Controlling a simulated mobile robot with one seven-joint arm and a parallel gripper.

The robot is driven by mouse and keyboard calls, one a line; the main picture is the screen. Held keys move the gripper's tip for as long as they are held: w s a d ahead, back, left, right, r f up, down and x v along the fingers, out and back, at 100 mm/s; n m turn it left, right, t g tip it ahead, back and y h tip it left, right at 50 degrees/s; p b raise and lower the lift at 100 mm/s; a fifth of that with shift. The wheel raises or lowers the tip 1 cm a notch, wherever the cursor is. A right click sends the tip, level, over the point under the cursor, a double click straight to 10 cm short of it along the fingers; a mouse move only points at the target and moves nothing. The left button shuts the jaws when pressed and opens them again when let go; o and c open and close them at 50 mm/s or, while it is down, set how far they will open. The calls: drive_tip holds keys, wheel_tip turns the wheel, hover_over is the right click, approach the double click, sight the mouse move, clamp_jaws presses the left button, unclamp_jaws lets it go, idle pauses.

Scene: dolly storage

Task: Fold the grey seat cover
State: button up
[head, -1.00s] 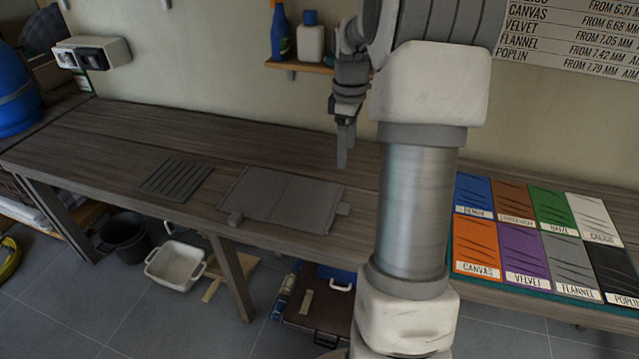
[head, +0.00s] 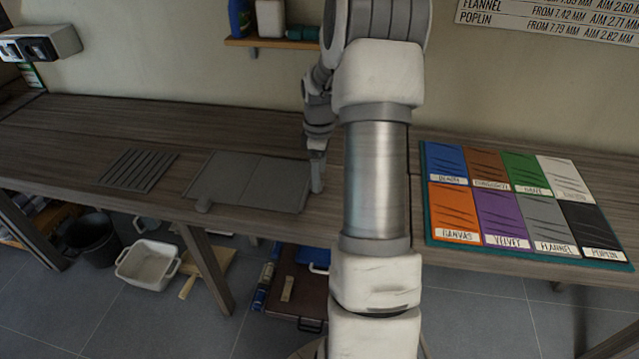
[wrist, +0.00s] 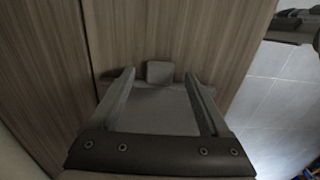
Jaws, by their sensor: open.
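The grey seat cover (head: 272,184) lies flat on the wooden workbench, with a seam across its middle. One small grey tab (head: 203,205) sticks out at its front left. My gripper (head: 318,188) points down at the cover's right end and hides the tab there. In the wrist view, my open gripper (wrist: 160,78) has one finger on each side of that right tab (wrist: 160,71), with gaps beside it. Part of the cover (wrist: 155,112) shows between the fingers. I cannot tell how far the fingertips are above the bench.
A dark slatted mat (head: 138,170) lies left of the cover. A board of coloured fabric swatches (head: 428,225) lies at the right. A shelf (head: 270,43) with bottles hangs on the wall behind. The bench (head: 60,130) is clear at the back left.

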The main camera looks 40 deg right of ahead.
drive_tip(key=shift+f, duration=1.05)
clamp_jaws()
idle(0.7)
